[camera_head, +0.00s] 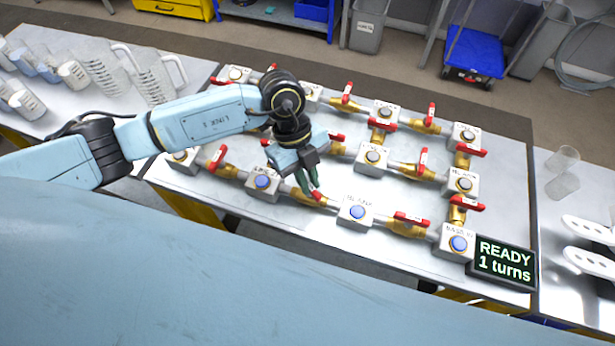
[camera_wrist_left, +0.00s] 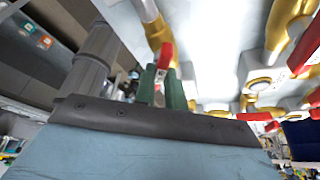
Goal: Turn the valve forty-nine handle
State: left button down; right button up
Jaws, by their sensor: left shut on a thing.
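My left gripper (camera_head: 307,184) reaches down over the front row of the valve board, its fingers close together. In the left wrist view its green fingertips (camera_wrist_left: 162,88) are shut on a red valve handle (camera_wrist_left: 165,56). In the head view part of this red handle (camera_head: 319,197) shows at the fingertips, on the brass valve between two front blocks with blue buttons. The valve's number cannot be read, so I cannot tell if this is valve forty-nine. My right gripper is not in view.
Several other red-handled valves and blocks stand close around on the metal table (camera_head: 300,235). A display (camera_head: 503,262) at the front right reads "READY 1 turns". Clear jugs (camera_head: 150,75) stand on a table at left, clear cups (camera_head: 562,170) at right.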

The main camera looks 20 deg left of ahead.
pick_arm(q)
jog(key=m+y, duration=0.1)
jog(key=m, duration=0.2)
jog(key=shift+w+d+g+b, duration=0.1)
jog(key=shift+w+g+b, duration=0.05)
jog(key=shift+g+b, duration=0.2)
jog(key=m+b, duration=0.1)
jog(key=m, duration=0.1)
jog(key=shift+m+g+y, duration=0.25)
jog(key=shift+m+y, duration=0.05)
jog(key=shift+y, duration=0.1)
jog(key=m+y+b, duration=0.1)
jog(key=m, duration=0.1)
jog(key=m+y+b, duration=0.1)
jog(key=m+b, duration=0.1)
jog(key=m, duration=0.1)
jog(key=shift+d, duration=0.15)
jog(key=shift+r+m, duration=0.1)
jog(key=shift+m, duration=0.3)
jog(key=c, duration=1.5)
grip_release()
jog(key=shift+o, duration=0.2)
jog(key=b+v, duration=0.1)
jog(key=v, duration=1.2)
jog(key=shift+w+d, duration=0.15)
jog(key=shift+w, duration=0.2)
